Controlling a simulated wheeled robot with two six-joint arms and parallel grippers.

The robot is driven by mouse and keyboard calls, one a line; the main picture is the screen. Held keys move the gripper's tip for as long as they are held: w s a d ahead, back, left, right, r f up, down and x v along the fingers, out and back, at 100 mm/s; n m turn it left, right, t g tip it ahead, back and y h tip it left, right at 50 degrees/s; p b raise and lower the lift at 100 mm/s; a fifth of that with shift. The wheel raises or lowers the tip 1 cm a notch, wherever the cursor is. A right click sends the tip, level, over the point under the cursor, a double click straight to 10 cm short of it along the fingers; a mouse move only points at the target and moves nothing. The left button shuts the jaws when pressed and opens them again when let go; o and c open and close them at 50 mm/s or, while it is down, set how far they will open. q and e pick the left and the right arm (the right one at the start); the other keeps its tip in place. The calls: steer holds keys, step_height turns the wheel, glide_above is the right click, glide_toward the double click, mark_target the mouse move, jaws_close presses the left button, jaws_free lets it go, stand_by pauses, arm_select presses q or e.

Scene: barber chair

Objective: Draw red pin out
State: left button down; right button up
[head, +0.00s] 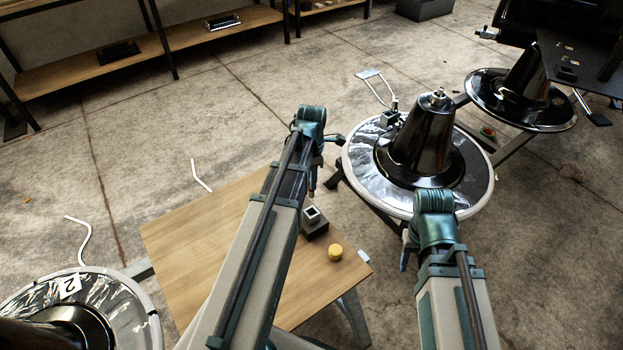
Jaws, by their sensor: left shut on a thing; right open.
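My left gripper (315,172) hangs over the wooden tabletop, beside my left forearm. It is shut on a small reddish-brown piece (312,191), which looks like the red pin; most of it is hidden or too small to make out. Just below stands a small dark block (315,229) with a pale square top that has a dark centre. The piece appears above this block; I cannot tell whether they touch. My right gripper (405,250) is open and empty, pointing down to the right of the table, partly hidden by its wrist.
A yellow round piece (335,253) and a small white piece (363,256) lie on the wooden table (190,235). Black cone-shaped chair bases (420,145) (518,85) stand at the right, another at lower left (140,305). Shelves (130,65) line the back. Open concrete floor lies between.

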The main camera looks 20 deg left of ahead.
arm_select(q)
steer(key=shift+r+p, duration=2.55)
steer(key=shift+r, duration=0.3)
steer(key=shift+r, duration=0.1)
